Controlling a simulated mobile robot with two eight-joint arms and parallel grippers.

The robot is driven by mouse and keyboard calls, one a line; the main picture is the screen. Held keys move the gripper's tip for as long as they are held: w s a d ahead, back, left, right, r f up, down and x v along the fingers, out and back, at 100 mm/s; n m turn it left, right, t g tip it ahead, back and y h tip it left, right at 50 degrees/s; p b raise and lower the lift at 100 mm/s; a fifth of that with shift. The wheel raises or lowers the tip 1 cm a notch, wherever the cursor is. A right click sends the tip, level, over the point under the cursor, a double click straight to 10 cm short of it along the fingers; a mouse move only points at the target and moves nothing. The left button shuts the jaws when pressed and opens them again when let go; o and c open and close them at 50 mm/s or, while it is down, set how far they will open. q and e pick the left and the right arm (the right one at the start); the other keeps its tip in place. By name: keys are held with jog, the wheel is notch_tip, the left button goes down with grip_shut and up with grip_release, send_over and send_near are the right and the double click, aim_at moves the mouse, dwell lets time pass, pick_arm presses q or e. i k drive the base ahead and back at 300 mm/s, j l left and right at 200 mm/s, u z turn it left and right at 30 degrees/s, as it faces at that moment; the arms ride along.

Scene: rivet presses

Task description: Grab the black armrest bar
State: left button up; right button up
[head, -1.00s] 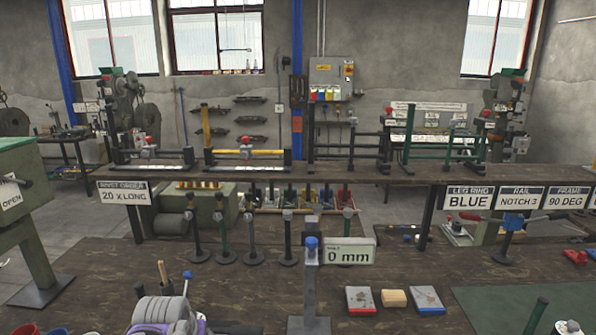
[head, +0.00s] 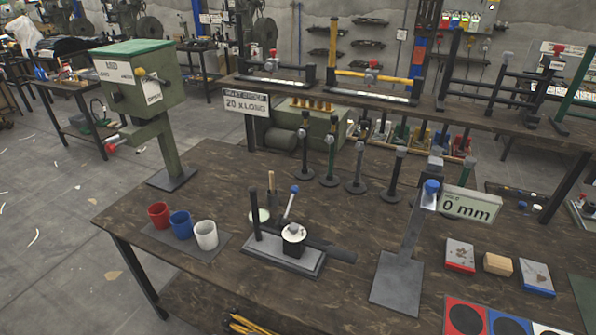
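I cannot tell for sure which bar is the black armrest bar. A black crossbar fixture (head: 291,71) stands on the raised shelf at the upper left, with a red knob at its middle and a black upright post at its right end. A black bar frame (head: 452,62) stands on the same shelf further right. A flat black bar (head: 330,252) also sticks out to the right from a small bench press (head: 283,262) on the near table. Neither of my grippers shows in the head view now.
A yellow bar fixture (head: 378,80) sits between the black ones. Several black-based stands (head: 330,178) line the table's back. A grey post with a "0 mm" sign (head: 468,206), red, blue and white cups (head: 180,224), and a green press (head: 140,85) stand on the table.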

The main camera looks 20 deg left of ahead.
aim_at(284, 246)
jog(key=i+j+u, duration=0.35)
jog(key=i+j, duration=0.35)
jog(key=j, duration=0.1)
